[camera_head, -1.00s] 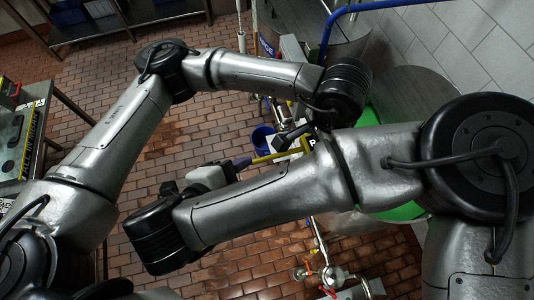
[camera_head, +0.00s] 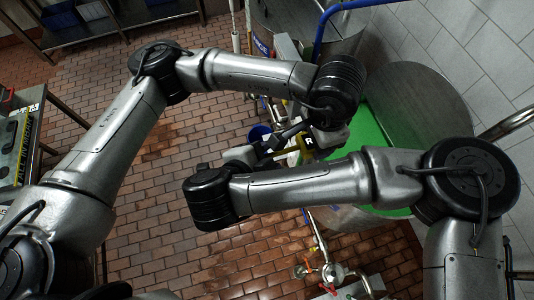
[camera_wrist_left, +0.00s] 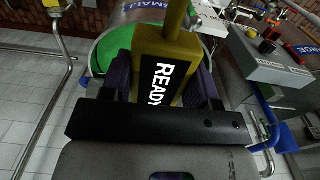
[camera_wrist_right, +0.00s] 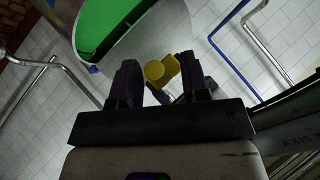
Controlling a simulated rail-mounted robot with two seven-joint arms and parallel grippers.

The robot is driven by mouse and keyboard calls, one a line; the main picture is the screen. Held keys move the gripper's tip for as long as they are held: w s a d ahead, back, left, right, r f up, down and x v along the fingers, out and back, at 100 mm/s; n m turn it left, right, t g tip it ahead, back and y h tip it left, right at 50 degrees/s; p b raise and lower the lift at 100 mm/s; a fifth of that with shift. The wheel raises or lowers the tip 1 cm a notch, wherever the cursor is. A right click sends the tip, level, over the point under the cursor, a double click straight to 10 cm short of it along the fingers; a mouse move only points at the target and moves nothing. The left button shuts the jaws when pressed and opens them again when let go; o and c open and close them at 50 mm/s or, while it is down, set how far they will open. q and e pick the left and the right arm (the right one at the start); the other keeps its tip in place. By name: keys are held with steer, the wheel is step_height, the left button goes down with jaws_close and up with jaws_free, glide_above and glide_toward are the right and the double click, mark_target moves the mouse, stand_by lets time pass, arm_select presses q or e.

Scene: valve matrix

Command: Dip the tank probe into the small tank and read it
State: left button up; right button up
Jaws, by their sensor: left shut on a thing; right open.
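The tank probe (camera_wrist_left: 172,45) is yellow with a black display reading "READY" in the left wrist view. My left gripper (camera_wrist_left: 168,85) is shut on its body. In the head view the probe (camera_head: 290,150) shows partly behind my arms, its lettering partly covered. My right gripper (camera_wrist_right: 160,80) is open, with a yellow end of the probe (camera_wrist_right: 160,70) showing between its fingers; contact cannot be told. The small tank (camera_wrist_left: 140,12) bears a "SMALL" label and has a green inside. It also shows in the head view (camera_head: 420,95), beyond my right arm. The probe's lower tip is hidden.
A blue pipe (camera_head: 328,18) runs by the tanks. A grey control box with buttons (camera_wrist_left: 270,60) stands right in the left wrist view. Pipes and valves (camera_head: 335,272) are low in the head view. The brick floor (camera_head: 150,210) is open at left.

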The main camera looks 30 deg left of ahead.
jaws_close()
arm_select(q)
steer(key=o, duration=1)
steer(key=shift+o, duration=0.2)
